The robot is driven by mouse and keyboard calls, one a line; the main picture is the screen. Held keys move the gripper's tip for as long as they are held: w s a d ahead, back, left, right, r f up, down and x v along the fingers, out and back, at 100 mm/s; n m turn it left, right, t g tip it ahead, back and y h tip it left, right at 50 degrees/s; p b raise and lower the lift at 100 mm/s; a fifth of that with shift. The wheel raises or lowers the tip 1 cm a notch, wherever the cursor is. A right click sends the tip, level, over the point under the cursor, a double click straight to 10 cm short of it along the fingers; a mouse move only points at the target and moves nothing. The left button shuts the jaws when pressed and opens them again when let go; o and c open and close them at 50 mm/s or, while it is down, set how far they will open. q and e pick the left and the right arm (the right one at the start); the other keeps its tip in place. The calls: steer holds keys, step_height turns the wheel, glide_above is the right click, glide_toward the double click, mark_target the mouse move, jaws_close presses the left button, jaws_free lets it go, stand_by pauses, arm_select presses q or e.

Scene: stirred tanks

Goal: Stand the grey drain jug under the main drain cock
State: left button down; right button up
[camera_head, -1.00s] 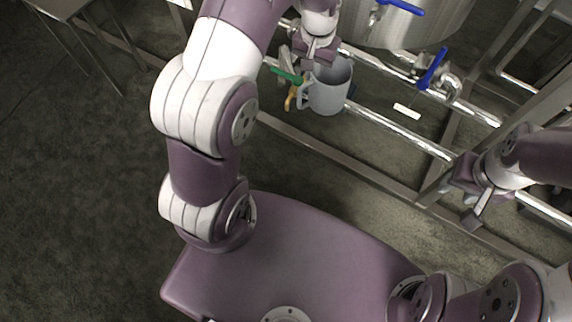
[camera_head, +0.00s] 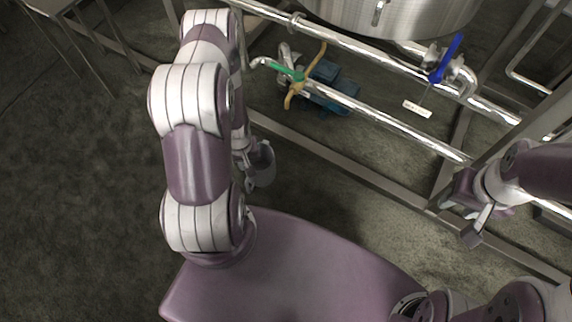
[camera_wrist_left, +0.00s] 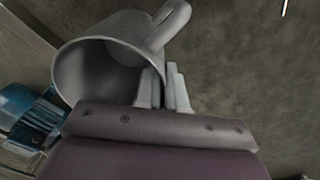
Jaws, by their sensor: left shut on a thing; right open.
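The grey drain jug (camera_head: 263,166) hangs from my left gripper (camera_head: 244,155), left of the pipe frame and near the front of my base. In the left wrist view the jug (camera_wrist_left: 95,75) is tilted, its mouth towards the camera and its handle at the top. The left fingers (camera_wrist_left: 165,88) are shut on its rim. A blue-handled cock (camera_head: 447,60) with a white tag sits on the pipe below the tank; the tag is unreadable. I cannot tell which is the main drain cock. My right gripper (camera_head: 461,219) is open and empty.
The steel tank (camera_head: 395,18) stands at the top. Shiny pipes and a low frame rail (camera_head: 330,155) cross between my base and the tank.

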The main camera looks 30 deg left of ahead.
mark_target(265, 166)
arm_select(q)
steer(key=s+d+f+n+b, duration=0.25)
steer(key=s+f, duration=0.25)
steer(key=f, duration=0.5)
steer(key=w+f+b, duration=0.4)
steer(key=w+b, duration=0.6)
steer(key=w, duration=0.7)
steer(key=shift+w+d, duration=0.25)
steer(key=shift+d, duration=0.1)
steer(key=c, duration=1.2)
jaws_free()
steer(key=shift+n, duration=0.25)
